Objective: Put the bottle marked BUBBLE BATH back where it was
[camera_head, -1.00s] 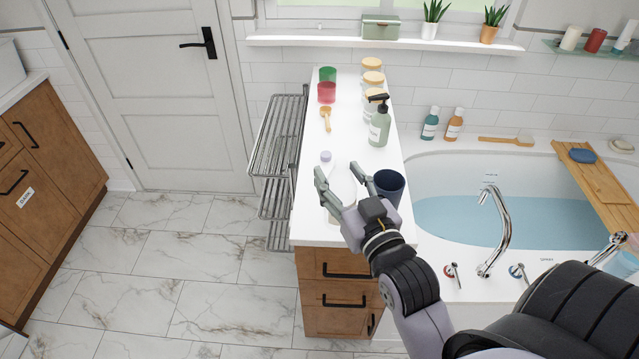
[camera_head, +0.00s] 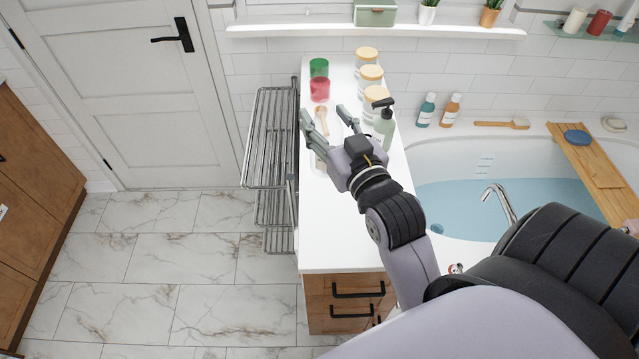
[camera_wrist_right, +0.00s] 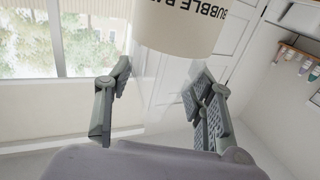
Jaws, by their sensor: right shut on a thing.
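The bottle marked BUBBLE BATH (camera_wrist_right: 183,28) shows large in the right wrist view, with a cream label, dark lettering cut off at the top edge, and a pale see-through part below. My right gripper (camera_wrist_right: 160,78) has its fingers on either side of that pale part and is shut on the bottle. In the head view my right gripper (camera_head: 324,114) is over the white counter (camera_head: 335,235), pointing to its back. There the hand and fingers hide most of the bottle. My left gripper is not in view.
A wire rack (camera_head: 270,140) adjoins the left side. The counter's front is clear.

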